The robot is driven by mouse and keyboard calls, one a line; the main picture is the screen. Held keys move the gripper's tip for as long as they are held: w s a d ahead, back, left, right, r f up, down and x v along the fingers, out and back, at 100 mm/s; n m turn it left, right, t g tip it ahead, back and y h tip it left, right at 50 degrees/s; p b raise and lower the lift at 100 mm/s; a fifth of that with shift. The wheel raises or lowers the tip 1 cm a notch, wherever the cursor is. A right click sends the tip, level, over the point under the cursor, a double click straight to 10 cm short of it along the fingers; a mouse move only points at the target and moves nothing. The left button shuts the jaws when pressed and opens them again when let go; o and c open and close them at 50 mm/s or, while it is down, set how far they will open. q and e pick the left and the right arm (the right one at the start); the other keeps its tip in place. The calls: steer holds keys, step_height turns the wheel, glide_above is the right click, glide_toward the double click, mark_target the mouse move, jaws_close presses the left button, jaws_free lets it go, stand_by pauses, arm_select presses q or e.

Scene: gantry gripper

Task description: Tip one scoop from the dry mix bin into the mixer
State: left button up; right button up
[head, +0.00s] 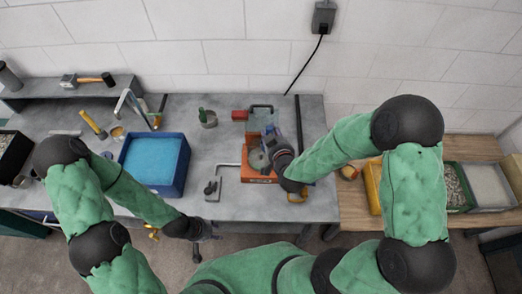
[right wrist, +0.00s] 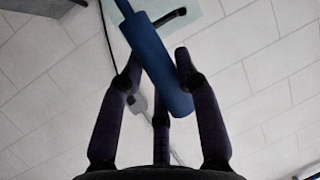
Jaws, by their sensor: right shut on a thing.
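My right gripper (head: 280,155) is over the orange-based machine (head: 261,179), which looks like the mixer and has a grey round bowl (head: 257,160). In the right wrist view its dark fingers (right wrist: 160,85) are shut on a blue cylindrical handle (right wrist: 165,72), tilted across them. The handle looks like the scoop's; the scoop's head and any load are not clearly visible.
A blue tub (head: 176,181) stands on the grey table left of the machine. A grey clamp (head: 213,188), a small pot (head: 208,119) and a red block (head: 240,115) lie around it. A yellow box (head: 372,187) is on the wooden table at right.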

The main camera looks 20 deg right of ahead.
mark_target(271, 127)
steer(key=shift+r, duration=0.1)
steer(key=shift+r+p, duration=1.85)
steer(key=shift+r, duration=0.6)
